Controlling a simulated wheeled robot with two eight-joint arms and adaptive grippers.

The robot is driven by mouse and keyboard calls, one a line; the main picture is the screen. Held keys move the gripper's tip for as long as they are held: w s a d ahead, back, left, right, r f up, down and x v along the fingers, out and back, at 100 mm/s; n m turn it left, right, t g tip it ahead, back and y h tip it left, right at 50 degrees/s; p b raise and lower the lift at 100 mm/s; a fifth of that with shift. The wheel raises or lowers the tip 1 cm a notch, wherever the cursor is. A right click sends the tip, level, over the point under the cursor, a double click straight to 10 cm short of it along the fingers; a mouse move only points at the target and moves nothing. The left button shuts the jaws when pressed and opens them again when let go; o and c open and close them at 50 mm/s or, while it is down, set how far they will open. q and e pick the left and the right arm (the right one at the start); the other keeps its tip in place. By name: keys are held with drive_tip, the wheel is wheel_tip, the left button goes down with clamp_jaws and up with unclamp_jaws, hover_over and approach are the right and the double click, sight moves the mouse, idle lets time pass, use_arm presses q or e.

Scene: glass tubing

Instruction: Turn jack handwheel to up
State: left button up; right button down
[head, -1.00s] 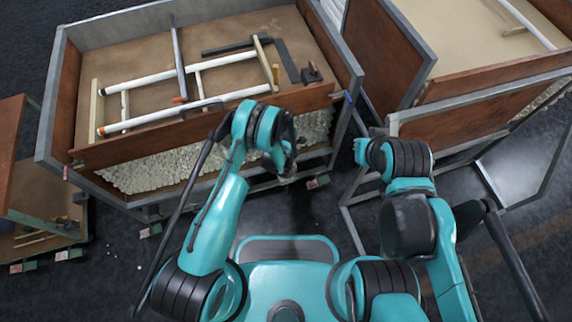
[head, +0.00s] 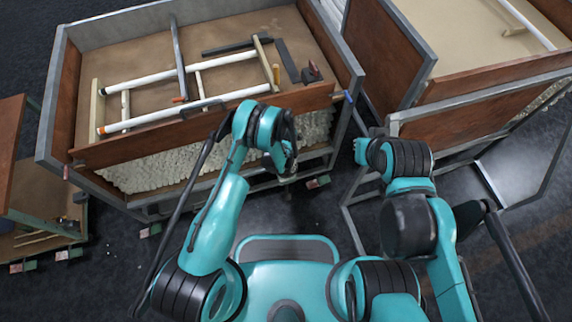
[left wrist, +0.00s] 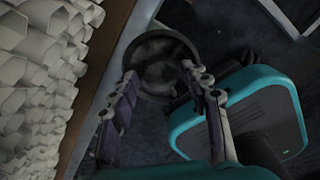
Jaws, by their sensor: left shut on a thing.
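The jack handwheel is a round dark wheel (left wrist: 160,64) near the top middle of the left wrist view, beside the crate's lower frame. My left gripper (left wrist: 160,78) has one finger on each side of it and is shut on its rim. In the head view my left gripper (head: 287,176) hangs down at the crate's near side, partly behind my own wrist; the handwheel cannot be made out there. How far the wheel is turned cannot be told. My right arm is folded at the right of the head view, and its gripper does not show.
A large crate (head: 120,150) holds a frame of white tubes and dark bars. Pale tube ends (left wrist: 40,90) fill its lower part, close to my left gripper. A second crate (head: 450,125) stands at the right. Dark floor (head: 110,265) is open at the lower left.

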use_arm(q)
drive_tip(key=o, duration=1.9)
drive_tip(key=shift+s+d+f, duration=0.15)
drive_tip(key=shift+d+f, duration=0.05)
drive_tip(key=shift+f, duration=0.15)
drive_tip(key=shift+r, duration=0.15)
drive_tip(key=shift+a, duration=0.1)
drive_tip(key=shift+r, duration=0.35)
wheel_tip(320, 180, up, 11)
drive_tip(key=shift+r, duration=0.1)
